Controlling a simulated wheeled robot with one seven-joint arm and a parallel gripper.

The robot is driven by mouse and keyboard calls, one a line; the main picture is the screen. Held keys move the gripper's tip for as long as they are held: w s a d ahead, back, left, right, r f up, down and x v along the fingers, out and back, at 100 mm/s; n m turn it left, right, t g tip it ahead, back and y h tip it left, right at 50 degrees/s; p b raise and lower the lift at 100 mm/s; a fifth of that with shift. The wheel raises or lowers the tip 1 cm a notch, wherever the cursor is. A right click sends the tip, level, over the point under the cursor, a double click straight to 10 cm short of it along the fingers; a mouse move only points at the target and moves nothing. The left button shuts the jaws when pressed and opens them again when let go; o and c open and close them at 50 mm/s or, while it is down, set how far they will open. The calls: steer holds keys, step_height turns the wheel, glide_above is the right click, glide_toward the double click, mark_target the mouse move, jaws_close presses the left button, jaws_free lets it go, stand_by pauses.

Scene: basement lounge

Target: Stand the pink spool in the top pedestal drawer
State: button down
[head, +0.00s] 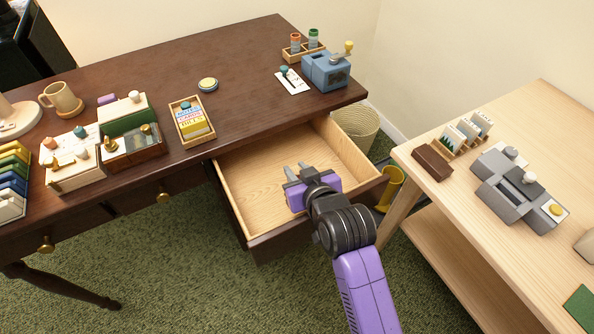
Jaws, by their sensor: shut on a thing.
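The top pedestal drawer (240,200) is pulled out from under the right end of the dark desk. Its pale wooden floor looks bare where it shows. My gripper (297,170) is over the inside of the drawer, near its middle, with the arm reaching in over the drawer front from the lower right. I cannot tell whether the held thing touches the drawer floor.
The dark desk (215,55) carries a card box (191,122), a round tin (208,84) and a blue sharpener (326,71). A pale side table (530,130) stands close on the right. A wire basket (355,128) and a yellow holder (391,188) stand beside the drawer.

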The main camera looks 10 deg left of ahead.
steer(key=shift+f, duration=0.6)
steer(key=c, duration=1.2)
jaws_free()
steer(key=shift+r, duration=0.3)
steer(key=p+v, duration=0.2)
steer(key=v, duration=1)
steer(key=shift+r, duration=0.3)
